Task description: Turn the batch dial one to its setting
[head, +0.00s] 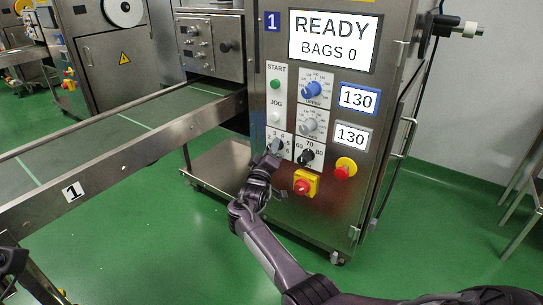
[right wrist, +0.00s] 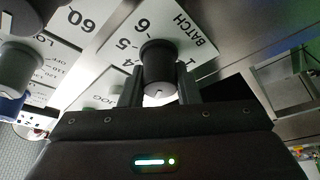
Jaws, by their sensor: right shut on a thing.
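The batch dial (right wrist: 158,62) is a dark round knob on a white plate marked BATCH, with 1, 4, 5 and 6 readable around it in the right wrist view. A small white mark shows on its face. I cannot tell which number it points to. In the head view the dial (head: 278,145) is partly hidden by my right gripper (head: 272,156), which reaches it from below. In the right wrist view my right gripper (right wrist: 160,88) is shut on the dial, one finger on each side.
Close to the dial are a black knob (head: 306,157), grey knob (head: 309,126), blue knob (head: 313,90), green start button (head: 276,84), yellow-based red switch (head: 304,184) and red stop button (head: 345,168). The screen (head: 333,38) reads READY, BAGS 0. A conveyor (head: 100,133) runs left.

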